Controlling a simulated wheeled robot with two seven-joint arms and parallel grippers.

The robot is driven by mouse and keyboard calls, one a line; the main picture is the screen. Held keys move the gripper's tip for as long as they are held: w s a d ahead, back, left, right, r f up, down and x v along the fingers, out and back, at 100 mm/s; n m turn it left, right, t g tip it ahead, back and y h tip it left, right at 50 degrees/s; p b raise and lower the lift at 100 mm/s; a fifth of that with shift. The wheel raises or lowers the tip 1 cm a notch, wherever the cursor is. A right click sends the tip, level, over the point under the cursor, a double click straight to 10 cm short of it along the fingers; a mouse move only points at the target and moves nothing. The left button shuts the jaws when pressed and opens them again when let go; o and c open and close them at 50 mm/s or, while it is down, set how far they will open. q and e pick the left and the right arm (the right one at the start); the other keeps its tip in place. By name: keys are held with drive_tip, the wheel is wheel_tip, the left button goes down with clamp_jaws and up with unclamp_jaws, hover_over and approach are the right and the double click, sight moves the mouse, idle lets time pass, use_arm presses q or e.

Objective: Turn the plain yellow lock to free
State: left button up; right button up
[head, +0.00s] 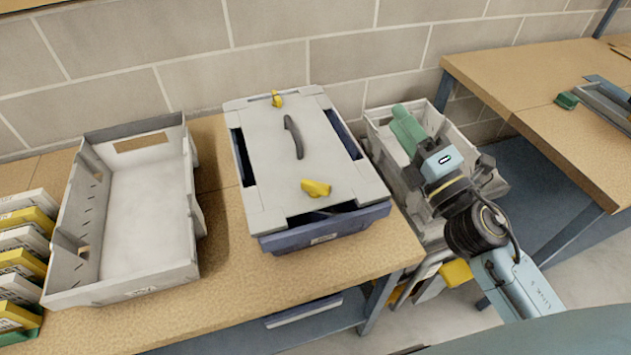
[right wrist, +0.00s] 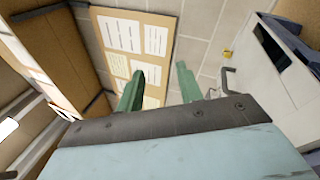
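A blue crate (head: 328,236) with a pale grey lid (head: 265,150) stands on the wooden bench. Two yellow locks sit on the lid: a small back lock (head: 277,99), roughly lengthwise, and a front lock (head: 315,188), lying more crosswise. I cannot tell which is the plain one. A dark handle (head: 293,136) lies between them. My right gripper (head: 404,124) is right of the lid, above a grey bin, apart from both locks. In the right wrist view its green fingers (right wrist: 158,88) are spread and empty; one yellow lock (right wrist: 227,53) shows to their right. My left gripper is not in view.
An empty grey tray (head: 145,210) stands left of the crate. Yellow and white boxes (head: 22,262) are stacked at the far left. A grey bin (head: 386,150) is under my right gripper. Another bench (head: 520,75) is at right; a block wall (head: 180,50) is behind.

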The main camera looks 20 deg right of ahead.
sight(317, 184)
drive_tip(key=a+f+n+g+y, duration=0.1)
drive_tip(key=f+n+g+y, duration=0.1)
drive_tip(key=n, duration=0.5)
drive_tip(key=s+a+f+n+g+y, duration=0.1)
drive_tip(key=f+n+g+y, duration=0.1)
drive_tip(key=f+n+g, duration=0.2)
drive_tip(key=s+a+f+n+g+y, duration=0.1)
drive_tip(key=f+n+g+y, duration=0.1)
drive_tip(key=n+g, duration=0.5)
drive_tip(key=shift+a+f+n+y, duration=0.15)
drive_tip(key=shift+f+n, duration=0.3)
drive_tip(key=shift+n, duration=0.7)
drive_tip(key=shift+a+f+n+y, duration=0.15)
drive_tip(key=shift+f+n, duration=0.3)
drive_tip(key=shift+n, duration=0.7)
drive_tip(key=p+x, duration=0.1)
drive_tip(key=x, duration=1.2)
drive_tip(key=shift+f, duration=0.1)
drive_tip(key=shift+s, duration=0.1)
drive_tip(key=shift+c, duration=0.3)
clamp_jaws()
